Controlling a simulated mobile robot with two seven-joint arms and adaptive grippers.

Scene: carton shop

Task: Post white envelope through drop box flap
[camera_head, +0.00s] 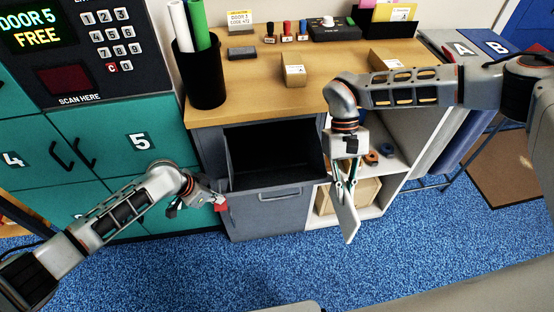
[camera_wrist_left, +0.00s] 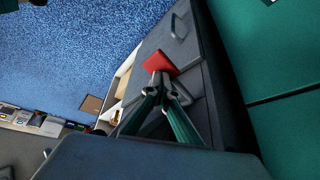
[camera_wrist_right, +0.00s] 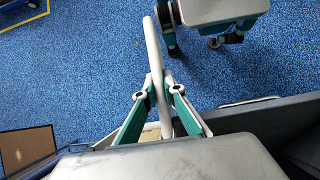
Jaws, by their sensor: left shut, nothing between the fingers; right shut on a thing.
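The white envelope (camera_head: 347,218) hangs tilted from my right gripper (camera_head: 344,188), which is shut on it, in front of the shelf unit. In the right wrist view the envelope (camera_wrist_right: 157,70) shows nearly edge-on between the fingers. The grey drop box (camera_head: 275,215) stands below the counter, with a dark opening (camera_head: 270,155) at its upper front. The envelope is right of and apart from this opening. My left gripper (camera_head: 214,200) is shut and empty at the box's lower left. A red tab (camera_wrist_left: 160,64) is at its fingertips; contact is unclear.
Teal lockers (camera_head: 125,150) stand left of the box. The wooden counter (camera_head: 240,85) above holds a black pen cup (camera_head: 203,75), stamps and small cartons. White shelves (camera_head: 390,180) are to the right. The blue carpet (camera_head: 300,265) in front is clear.

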